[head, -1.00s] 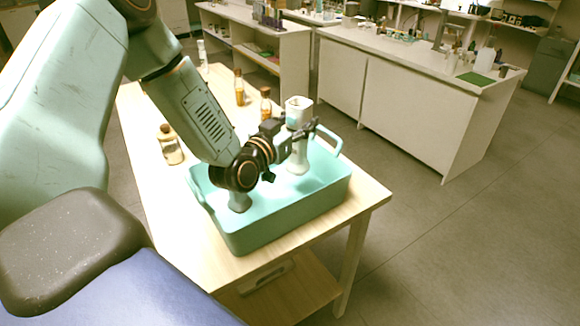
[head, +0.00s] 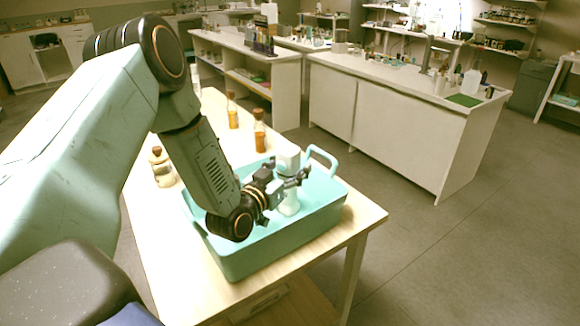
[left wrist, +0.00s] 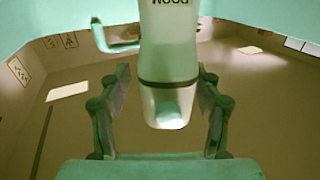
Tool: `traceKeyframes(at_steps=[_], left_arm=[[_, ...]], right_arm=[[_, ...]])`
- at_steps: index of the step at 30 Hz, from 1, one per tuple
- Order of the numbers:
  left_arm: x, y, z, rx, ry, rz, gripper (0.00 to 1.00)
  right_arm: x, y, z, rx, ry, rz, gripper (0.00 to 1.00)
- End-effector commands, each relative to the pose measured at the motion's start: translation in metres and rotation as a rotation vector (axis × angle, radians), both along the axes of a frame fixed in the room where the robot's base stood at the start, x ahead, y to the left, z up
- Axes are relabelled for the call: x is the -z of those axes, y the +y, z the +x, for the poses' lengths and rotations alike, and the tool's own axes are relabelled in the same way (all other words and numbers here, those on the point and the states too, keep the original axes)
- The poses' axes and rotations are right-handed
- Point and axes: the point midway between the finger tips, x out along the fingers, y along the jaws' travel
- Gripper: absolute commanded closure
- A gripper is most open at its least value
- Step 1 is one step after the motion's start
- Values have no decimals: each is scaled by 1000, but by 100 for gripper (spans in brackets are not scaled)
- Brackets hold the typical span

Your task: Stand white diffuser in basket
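The white diffuser (head: 289,204) stands upright inside the teal basket (head: 275,255), on the table. Its upper part shows above the near rim, and its base is partly hidden. In the left wrist view the diffuser (left wrist: 168,45) appears inverted, with a dark ring and part of the label visible. My left gripper (head: 290,178) is at the diffuser's upper part. In the left wrist view the fingers of the left gripper (left wrist: 163,85) are spread on both sides of it, with a visible gap at each side. My right gripper is not in view.
Two amber bottles (head: 259,135) and a brown-capped clear bottle (head: 162,168) stand on the wooden table (head: 150,235) behind and left of the basket. A basket handle (head: 322,157) rises at the far right end. A long white counter (head: 385,110) stands behind, across open floor.

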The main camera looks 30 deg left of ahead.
Motion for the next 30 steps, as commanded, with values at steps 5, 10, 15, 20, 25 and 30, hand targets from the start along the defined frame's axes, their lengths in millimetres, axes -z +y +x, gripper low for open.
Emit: traceKeyframes(at_steps=[5, 10, 15, 20, 25, 30], left_arm=[[0, 0, 0, 0, -1, 0, 28], [0, 0, -1, -1, 0, 0, 28], [0, 1, -17, -3, 2, -3, 28], [-1, 0, -44, -5, 2, -4, 28], [-1, -1, -66, -4, 2, -2, 28], [0, -2, -75, -1, 0, 0, 28]], right_arm=[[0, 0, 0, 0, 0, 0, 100], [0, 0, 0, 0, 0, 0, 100], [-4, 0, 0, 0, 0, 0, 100], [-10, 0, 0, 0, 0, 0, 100], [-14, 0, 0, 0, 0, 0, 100], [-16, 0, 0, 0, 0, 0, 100]])
